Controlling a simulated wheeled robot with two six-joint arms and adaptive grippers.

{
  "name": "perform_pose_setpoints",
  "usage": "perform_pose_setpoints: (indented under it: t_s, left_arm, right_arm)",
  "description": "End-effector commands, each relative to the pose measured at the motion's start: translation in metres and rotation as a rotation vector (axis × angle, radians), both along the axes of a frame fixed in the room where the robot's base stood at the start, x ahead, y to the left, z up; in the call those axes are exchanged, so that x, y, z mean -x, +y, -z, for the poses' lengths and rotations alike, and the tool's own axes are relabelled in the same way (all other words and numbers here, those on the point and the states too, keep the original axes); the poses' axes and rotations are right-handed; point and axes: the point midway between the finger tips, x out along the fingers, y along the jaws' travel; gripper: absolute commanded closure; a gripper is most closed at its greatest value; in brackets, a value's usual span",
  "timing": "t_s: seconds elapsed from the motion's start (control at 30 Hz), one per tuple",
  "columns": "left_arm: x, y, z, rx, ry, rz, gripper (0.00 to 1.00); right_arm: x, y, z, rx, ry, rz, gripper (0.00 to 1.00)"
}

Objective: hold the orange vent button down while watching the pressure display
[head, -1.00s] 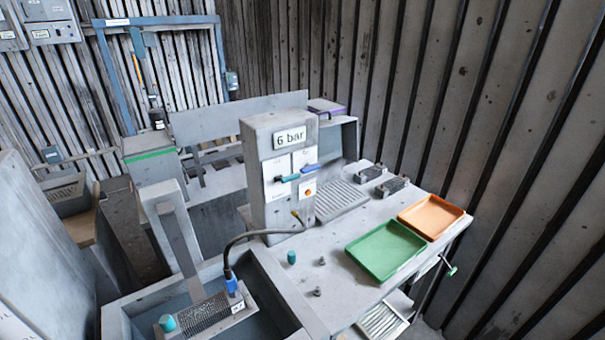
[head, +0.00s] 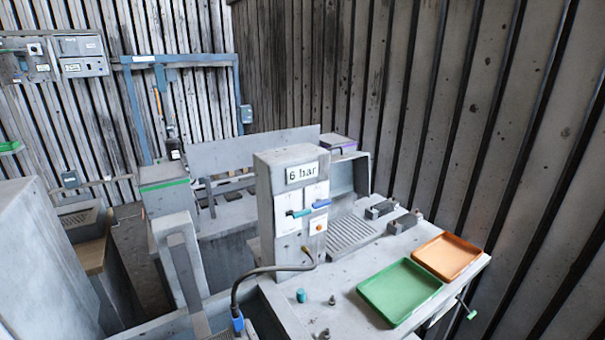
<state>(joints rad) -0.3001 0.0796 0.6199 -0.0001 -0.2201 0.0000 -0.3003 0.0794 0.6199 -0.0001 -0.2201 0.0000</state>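The orange vent button (head: 319,226) is a small round spot on a white plate, low on the front of a grey upright box (head: 268,215). The pressure display (head: 302,173) is a white label near the top of the same box and reads "6 bar". A teal lever (head: 299,213) and a blue lever (head: 321,203) sit between them on white panels. Nothing touches the button. Neither of my grippers shows in the head view.
A green tray (head: 399,291) and an orange tray (head: 446,256) lie on the bench at right. A dark hose (head: 262,270) with a blue connector (head: 237,322) runs from the box's base. A teal cap (head: 301,296) and small fittings stand in front.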

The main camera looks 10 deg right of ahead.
Motion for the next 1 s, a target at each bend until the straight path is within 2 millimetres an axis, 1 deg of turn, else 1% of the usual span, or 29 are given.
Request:
perform_pose_setpoints:
  t_s: [0.3,0.37,0.57,1.0]
  left_arm:
    - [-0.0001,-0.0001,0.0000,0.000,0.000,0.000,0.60]
    - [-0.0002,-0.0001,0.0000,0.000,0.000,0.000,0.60]
    - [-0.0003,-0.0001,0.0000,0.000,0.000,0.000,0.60]
    - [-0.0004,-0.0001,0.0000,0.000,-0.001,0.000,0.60]
  right_arm:
    - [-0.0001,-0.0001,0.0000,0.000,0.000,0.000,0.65]
    - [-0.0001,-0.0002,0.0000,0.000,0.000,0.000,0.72]
    - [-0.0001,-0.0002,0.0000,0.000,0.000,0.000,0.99]
    - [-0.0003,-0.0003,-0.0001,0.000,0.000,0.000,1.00]
